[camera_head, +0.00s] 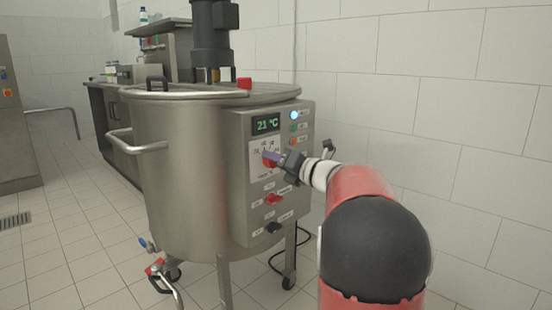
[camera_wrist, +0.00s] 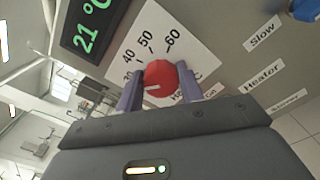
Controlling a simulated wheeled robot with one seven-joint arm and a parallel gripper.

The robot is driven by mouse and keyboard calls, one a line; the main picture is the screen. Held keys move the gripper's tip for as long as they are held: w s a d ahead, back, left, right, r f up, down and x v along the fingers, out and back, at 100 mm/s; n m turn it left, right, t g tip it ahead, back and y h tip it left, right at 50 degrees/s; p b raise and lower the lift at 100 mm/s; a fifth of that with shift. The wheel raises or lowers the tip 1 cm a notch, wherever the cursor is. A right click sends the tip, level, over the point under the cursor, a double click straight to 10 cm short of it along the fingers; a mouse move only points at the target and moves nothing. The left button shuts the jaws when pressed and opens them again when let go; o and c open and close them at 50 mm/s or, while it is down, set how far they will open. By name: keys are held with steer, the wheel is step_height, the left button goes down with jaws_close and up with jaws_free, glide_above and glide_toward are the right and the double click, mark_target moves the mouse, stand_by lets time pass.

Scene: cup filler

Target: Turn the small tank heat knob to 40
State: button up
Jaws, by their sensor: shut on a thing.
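The small tank's heat knob (camera_wrist: 161,74) is round and red with a white pointer line, on a white dial plate (camera_wrist: 186,38) marked 40, 50 and 60. The pointer lies toward the low-number side, left in the wrist view; its exact reading is unclear. My gripper (camera_wrist: 158,70) is shut on the knob, one finger on each side. In the head view, my gripper (camera_head: 279,157) is at the control panel (camera_head: 240,185) and partly hides the red knob (camera_head: 267,161). The display (camera_head: 266,125) reads 21 °C.
Below the held knob are another red knob (camera_head: 273,199) and a black knob (camera_head: 273,228). Lit buttons (camera_head: 294,115) line the panel's upper right. The steel tank (camera_head: 185,170) stands on legs with casters. A tiled wall (camera_head: 420,90) is behind my arm at the right.

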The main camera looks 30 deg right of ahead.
steer(key=shift+d+f+m+p, duration=0.1)
steer(key=shift+m+p, duration=0.75)
steer(key=shift+m, duration=1.05)
steer(key=shift+f+m+p, duration=0.1)
steer(key=shift+m+p, duration=0.75)
steer(key=shift+m, duration=1.05)
steer(key=o, duration=1)
steer(key=v, duration=0.7)
steer(key=shift+s, duration=0.35)
steer(key=shift+d+r, duration=0.1)
